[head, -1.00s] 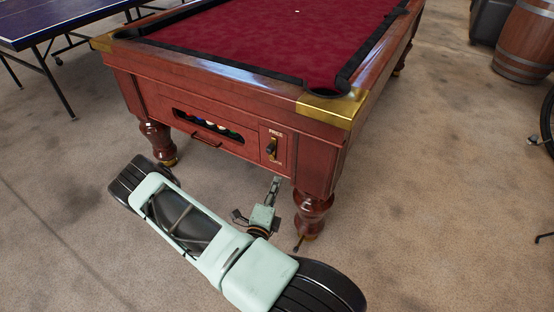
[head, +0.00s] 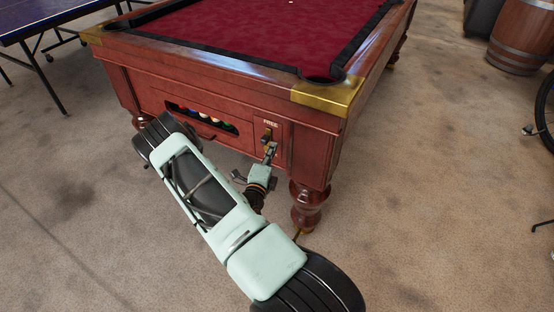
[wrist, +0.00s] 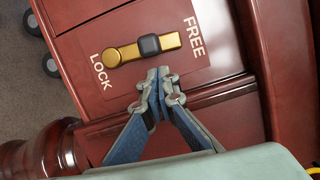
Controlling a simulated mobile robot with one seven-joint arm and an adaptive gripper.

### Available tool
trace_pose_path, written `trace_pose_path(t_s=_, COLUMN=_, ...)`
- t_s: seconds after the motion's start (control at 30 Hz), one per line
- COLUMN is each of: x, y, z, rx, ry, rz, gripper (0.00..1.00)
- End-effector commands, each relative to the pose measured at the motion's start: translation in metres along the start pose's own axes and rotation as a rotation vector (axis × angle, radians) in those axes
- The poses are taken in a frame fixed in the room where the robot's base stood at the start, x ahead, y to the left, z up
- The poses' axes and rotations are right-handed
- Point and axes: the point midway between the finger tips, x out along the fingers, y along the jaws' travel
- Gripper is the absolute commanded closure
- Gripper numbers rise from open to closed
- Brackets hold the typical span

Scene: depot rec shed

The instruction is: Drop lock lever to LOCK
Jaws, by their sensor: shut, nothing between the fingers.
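The lock lever has a dark square knob (wrist: 150,45) on a narrow brass slot plate with a round brass end (wrist: 112,57). The word LOCK stands by that round end and FREE by the other end. The knob sits between the two words; I cannot tell its exact setting. In the head view the brass (head: 267,132) shows under FREE on the pool table's front (head: 283,146). My gripper (wrist: 158,72) is shut and empty, its fingertips just beside the knob in the wrist view; I cannot tell whether they touch the panel. In the head view my gripper (head: 270,148) covers the LOCK label.
The ball window (head: 203,118) with several balls is left of the lever panel. A turned table leg (head: 307,205) stands below right of my gripper. A blue table (head: 45,18) is at the back left and a barrel (head: 518,42) at the back right.

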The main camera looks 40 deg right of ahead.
Motion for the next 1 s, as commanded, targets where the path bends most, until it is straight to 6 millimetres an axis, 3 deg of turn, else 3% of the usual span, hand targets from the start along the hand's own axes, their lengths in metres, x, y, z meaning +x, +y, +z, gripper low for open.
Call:
trace_pose_path(t_s=0.2, x=0.002, y=0.001, z=0.011, rx=0.0, ry=0.001, rz=0.002, gripper=1.0)
trace_pose_path(t_s=1.0, x=0.003, y=-0.003, z=0.016, rx=-0.074, ry=-0.001, rz=0.019, gripper=1.0)
